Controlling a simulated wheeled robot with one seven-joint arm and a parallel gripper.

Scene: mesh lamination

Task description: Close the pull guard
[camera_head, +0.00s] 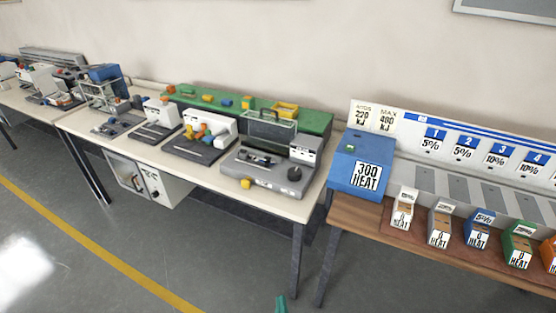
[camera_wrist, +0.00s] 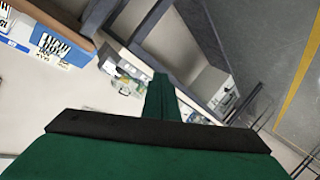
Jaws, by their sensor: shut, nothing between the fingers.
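A grey bench machine (camera_head: 262,178) stands on the right part of the long pale table. A clear panel in a dark frame (camera_head: 269,131), which looks like the pull guard, stands raised at the machine's back edge. The machine's bed with small dark parts is uncovered in front of it. My green gripper (camera_wrist: 162,85) is shut and empty in the wrist view. Only a green tip of it (camera_head: 281,304) shows at the bottom of the head view, low in front of the table and well apart from the machine.
A small yellow block (camera_head: 246,183) sits at the machine's front edge. A blue box marked 300 HEAT (camera_head: 363,165) stands to the right on a wooden bench (camera_head: 352,212). Other machines line the table to the left. The floor in front (camera_head: 190,255) is clear.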

